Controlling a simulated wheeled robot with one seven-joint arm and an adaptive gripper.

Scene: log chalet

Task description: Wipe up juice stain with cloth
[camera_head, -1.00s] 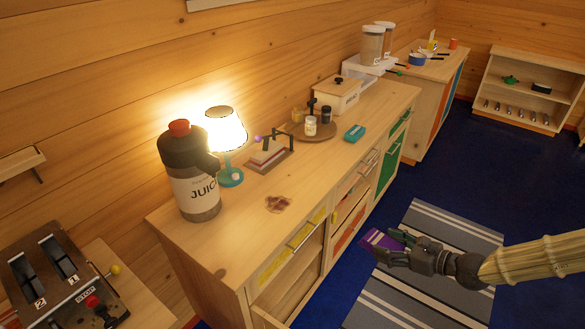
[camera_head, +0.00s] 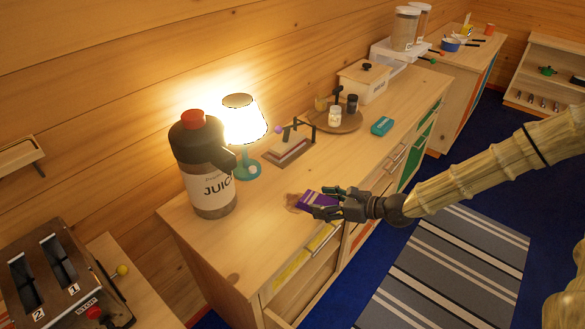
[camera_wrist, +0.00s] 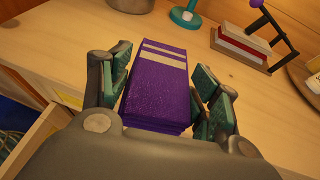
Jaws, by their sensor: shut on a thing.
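My gripper (camera_head: 344,204) is shut on a folded purple cloth (camera_head: 317,200) with pale stripes at its far end. The cloth also shows between the fingers in the wrist view (camera_wrist: 158,85). The brown juice stain (camera_head: 292,201) is on the wooden counter top (camera_head: 240,245), mostly hidden behind the cloth, with only its left edge showing. The cloth is over or right beside the stain; I cannot tell whether it touches the counter. In the wrist view the stain is not visible.
A juice dispenser (camera_head: 205,172) and a lit lamp (camera_head: 243,125) stand behind left. A napkin-holder-like stand (camera_head: 290,148), a round tray (camera_head: 350,124) with jars and a teal box (camera_head: 382,126) stand further back. The counter's front left is clear. An open drawer (camera_head: 292,318) juts out below.

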